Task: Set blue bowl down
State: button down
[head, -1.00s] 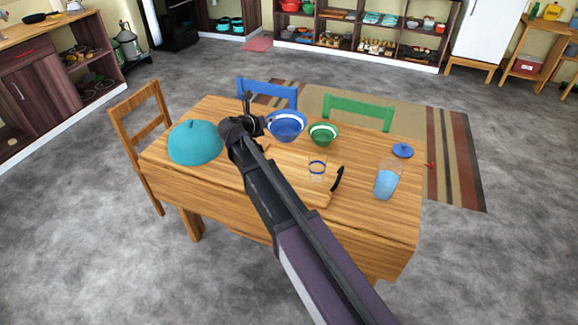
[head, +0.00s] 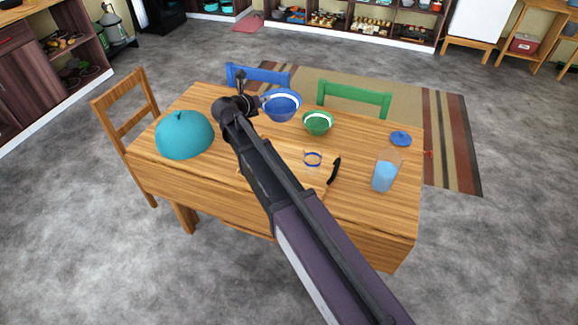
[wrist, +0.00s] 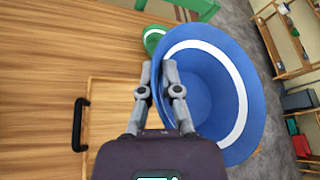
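The blue bowl (head: 282,107) with a white band inside is near the far edge of the wooden table, beside the blue chair. My gripper (head: 262,100) is at its left rim. In the wrist view, the fingers (wrist: 157,72) pinch the near wall of the blue bowl (wrist: 210,95), which looks large and close. The bowl appears held above the tabletop; its underside and any contact are hidden.
A green bowl (head: 318,123) stands just right of the blue bowl. A teal dome (head: 184,136), a clear glass (head: 312,160), a cutting board (wrist: 110,120) with a black handle, a blue-filled pitcher (head: 383,176) and a blue lid (head: 401,139) are also on the table (head: 345,210).

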jog(key=s+a+f+n+y+b, duration=0.1)
jog(key=s+a+f+b, duration=0.5)
jog(key=s+f+b, duration=0.1)
jog(key=s+a+f+n+t+y+b, duration=0.1)
jog(key=s+a+f+b, duration=0.5)
jog(key=f+b, duration=0.4)
jog(key=shift+s+f, duration=0.4)
jog(key=shift+s, duration=0.3)
jog(key=w+d, duration=0.2)
jog(key=w, duration=0.2)
jog(key=w+d+f+b, duration=0.1)
jog(key=w+d, duration=0.2)
jog(key=w, duration=0.2)
jog(key=w+d, duration=0.2)
jog(key=w, duration=0.3)
jog(key=shift+w+d+f+b, duration=0.1)
jog(key=shift+d+f+b, duration=0.15)
jog(key=shift+b, duration=0.1)
jog(key=shift+f+b, duration=1.75)
jog(key=shift+f, duration=0.05)
